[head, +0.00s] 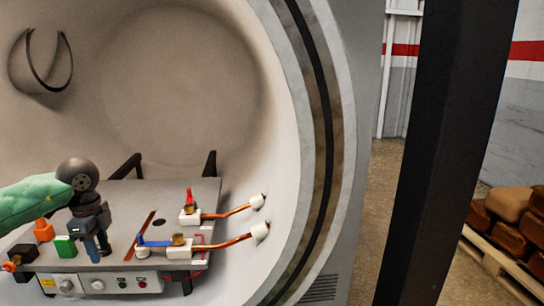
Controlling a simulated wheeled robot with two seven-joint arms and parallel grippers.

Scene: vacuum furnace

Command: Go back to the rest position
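My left gripper (97,252), at the end of an arm in a green sleeve, points down over the left part of the grey table plate (200,187) inside the furnace chamber. Its fingers are close together, and I cannot make out whether there is a gap between them. I see nothing clearly held in it. A green block (65,247) sits just left of the fingers, and an orange block (44,230) stands farther left. My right gripper is out of view.
A red-handled valve (189,202) and a blue-handled valve (155,243) join copper pipes to the right chamber wall. The round furnace rim (335,120) and a dark post (445,150) stand right. Brown blocks lie on a pallet (495,262) at far right.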

